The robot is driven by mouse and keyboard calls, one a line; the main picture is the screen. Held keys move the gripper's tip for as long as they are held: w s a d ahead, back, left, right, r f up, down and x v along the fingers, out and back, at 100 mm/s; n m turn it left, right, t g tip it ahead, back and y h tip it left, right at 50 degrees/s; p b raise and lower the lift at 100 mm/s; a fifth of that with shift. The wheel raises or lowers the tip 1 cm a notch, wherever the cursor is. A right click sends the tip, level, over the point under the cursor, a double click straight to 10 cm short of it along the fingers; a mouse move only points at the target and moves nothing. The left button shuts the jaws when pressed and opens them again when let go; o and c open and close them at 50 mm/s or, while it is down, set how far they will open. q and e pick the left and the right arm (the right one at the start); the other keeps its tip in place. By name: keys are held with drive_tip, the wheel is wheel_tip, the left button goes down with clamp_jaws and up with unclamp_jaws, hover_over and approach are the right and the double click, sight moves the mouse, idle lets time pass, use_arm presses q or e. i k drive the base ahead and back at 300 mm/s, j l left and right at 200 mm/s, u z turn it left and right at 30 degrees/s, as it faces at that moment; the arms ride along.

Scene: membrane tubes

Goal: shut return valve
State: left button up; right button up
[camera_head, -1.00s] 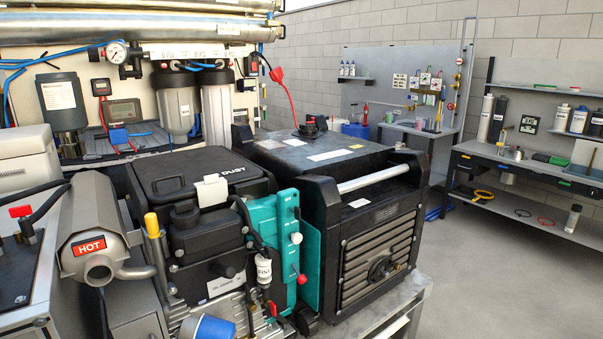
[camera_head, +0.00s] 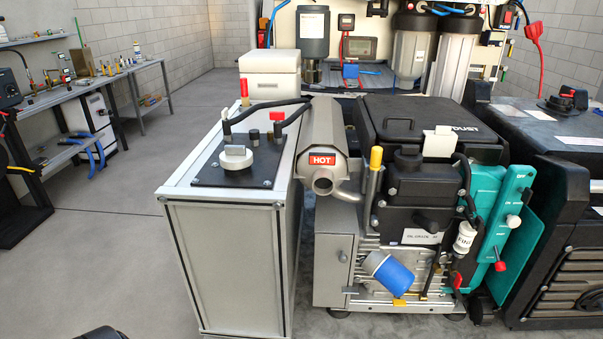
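I cannot make out a valve marked as return in the head view. The membrane tubes are out of frame. A teal panel on the engine unit carries a red-tipped lever (camera_head: 500,265). Neither gripper can be recognised. A dark rounded shape (camera_head: 103,333) is cut off at the bottom left, and I cannot tell what it is.
A grey cabinet (camera_head: 225,260) with a white knob (camera_head: 236,158) stands left of the engine unit (camera_head: 410,190) and its exhaust marked HOT (camera_head: 322,160). A black machine (camera_head: 555,200) is at the right. Open floor (camera_head: 110,230) lies left, before a workbench (camera_head: 100,85).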

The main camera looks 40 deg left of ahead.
sight(225, 113)
drive_tip(key=u, duration=1.55)
